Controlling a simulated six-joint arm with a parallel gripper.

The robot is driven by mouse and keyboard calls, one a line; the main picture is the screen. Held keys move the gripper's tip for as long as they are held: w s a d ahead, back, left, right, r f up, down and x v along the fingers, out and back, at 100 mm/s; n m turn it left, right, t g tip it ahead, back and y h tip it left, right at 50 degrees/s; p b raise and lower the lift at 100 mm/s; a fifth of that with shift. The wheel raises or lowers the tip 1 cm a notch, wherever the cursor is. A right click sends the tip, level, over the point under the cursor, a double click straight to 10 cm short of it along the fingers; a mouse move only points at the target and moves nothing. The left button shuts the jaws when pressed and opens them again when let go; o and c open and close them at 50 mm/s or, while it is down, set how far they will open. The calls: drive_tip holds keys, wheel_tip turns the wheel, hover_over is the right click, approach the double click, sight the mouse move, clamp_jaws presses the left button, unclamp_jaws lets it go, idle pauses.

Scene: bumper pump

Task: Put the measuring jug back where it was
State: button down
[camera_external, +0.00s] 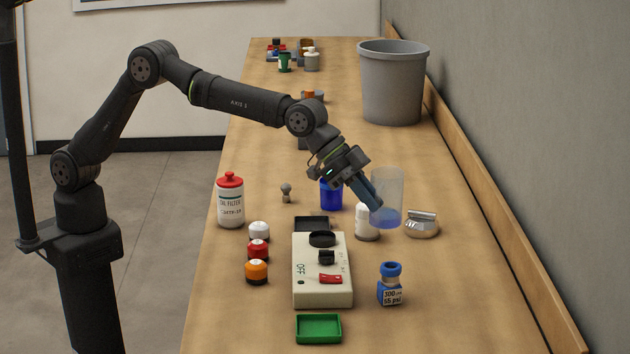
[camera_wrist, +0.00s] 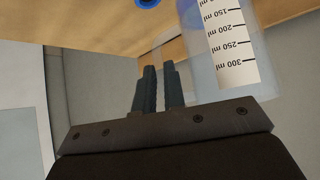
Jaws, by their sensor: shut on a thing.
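The measuring jug (camera_external: 388,182) is clear, with blue liquid in its lower part, and stands upright right of the middle of the bench. My gripper (camera_external: 374,207) comes down at a slant from the upper left and is shut on the jug's near left side. In the wrist view the jug (camera_wrist: 217,55) shows its white scale with ml marks, to the right of my fingers (camera_wrist: 157,88). I cannot tell whether the jug's base touches the bench.
A white bottle (camera_external: 366,222) and a blue container (camera_external: 331,195) stand close left of the jug. A silver metal piece (camera_external: 421,226) lies to its right. The beige pump box (camera_external: 322,285) and a blue-capped bottle (camera_external: 390,287) are in front. A grey bin (camera_external: 392,85) stands behind.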

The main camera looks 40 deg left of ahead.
wheel_tip(320, 180, down, 3)
drive_tip(key=shift+r, duration=0.1)
drive_tip(key=shift+w+d+f, duration=0.15)
drive_tip(key=shift+w+f, duration=1.7)
drive_tip(key=shift+w, duration=0.1)
drive_tip(key=shift+w+d+f, duration=0.2)
drive_tip(key=shift+w+f, duration=1.7)
drive_tip(key=shift+w+d+f, duration=0.15)
drive_tip(key=shift+w+f, duration=1.7)
drive_tip(key=shift+w, duration=0.1)
drive_tip(key=shift+f, duration=0.15)
drive_tip(key=c, duration=1.5)
unclamp_jaws()
